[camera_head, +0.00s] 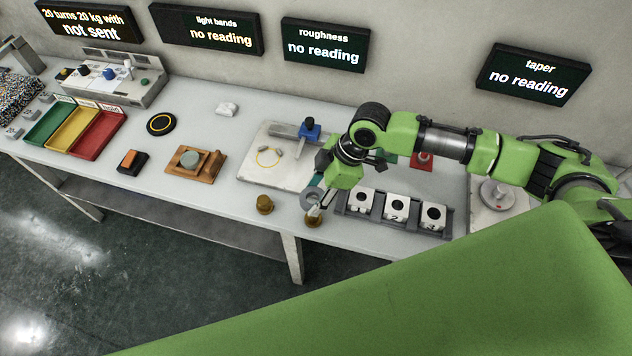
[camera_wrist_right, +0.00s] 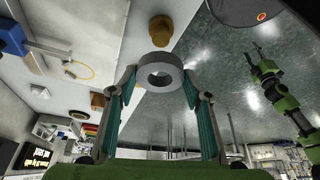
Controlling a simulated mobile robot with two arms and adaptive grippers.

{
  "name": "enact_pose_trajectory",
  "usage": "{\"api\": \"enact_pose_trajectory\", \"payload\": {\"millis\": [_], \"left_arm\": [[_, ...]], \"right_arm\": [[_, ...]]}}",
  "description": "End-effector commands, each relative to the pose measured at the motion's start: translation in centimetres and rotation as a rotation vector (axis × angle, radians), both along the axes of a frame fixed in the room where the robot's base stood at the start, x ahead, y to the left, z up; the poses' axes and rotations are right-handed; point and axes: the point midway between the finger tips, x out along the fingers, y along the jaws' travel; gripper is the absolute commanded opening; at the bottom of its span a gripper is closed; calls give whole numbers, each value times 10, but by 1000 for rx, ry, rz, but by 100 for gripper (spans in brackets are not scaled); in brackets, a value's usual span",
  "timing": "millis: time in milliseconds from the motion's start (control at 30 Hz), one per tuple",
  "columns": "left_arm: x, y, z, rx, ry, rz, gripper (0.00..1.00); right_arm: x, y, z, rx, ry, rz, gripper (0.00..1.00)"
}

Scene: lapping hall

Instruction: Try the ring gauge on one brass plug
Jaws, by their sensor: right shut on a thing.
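The grey ring gauge (camera_head: 310,197) is held between the fingertips of my right gripper (camera_head: 319,206). In the right wrist view the ring gauge (camera_wrist_right: 160,75) shows its open hole, with nothing in it. One brass plug (camera_head: 312,218) stands at the table's front edge, just in front of the ring gauge. In the wrist view this plug (camera_wrist_right: 161,30) is just beyond the ring's rim; I cannot tell the gap. A second brass plug (camera_head: 264,204) stands to the left. My left gripper (camera_wrist_right: 265,62) is small in the wrist view, empty, with its fingers apart.
A grey rack (camera_head: 398,221) with white numbered blocks stands right of the ring gauge. A pale plate (camera_head: 265,178) with a blue clamp (camera_head: 310,128) and yellow loop lies behind the plugs. Coloured trays (camera_head: 95,140) are far left. The taper display (camera_head: 532,74) reads "no reading".

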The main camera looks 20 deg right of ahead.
Motion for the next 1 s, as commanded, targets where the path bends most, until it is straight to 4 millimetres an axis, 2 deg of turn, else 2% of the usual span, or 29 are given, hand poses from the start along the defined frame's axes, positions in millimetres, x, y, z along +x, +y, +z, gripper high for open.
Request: {"api": "enact_pose_trajectory", "payload": {"millis": [33, 100, 300, 367, 867, 1000], "left_arm": [[1, 1, 7, 1, -2, 0, 40], [6, 3, 7, 3, -7, -1, 40], [31, 9, 3, 9, -43, 1, 40], [35, 9, 0, 9, -48, 2, 40], [19, 11, -40, 11, -26, 4, 40], [19, 11, -40, 12, -25, 3, 40]], "right_arm": [[0, 0, 1, 1, 0, 24, 21], [-1, 0, -2, 1, 0, 47, 21], [-1, 0, -10, 0, -2, 60, 21], [-1, 0, -13, 0, -2, 59, 21], [-1, -1, -48, -1, -2, 58, 21], [-2, 0, -54, 0, -1, 57, 21]]}}
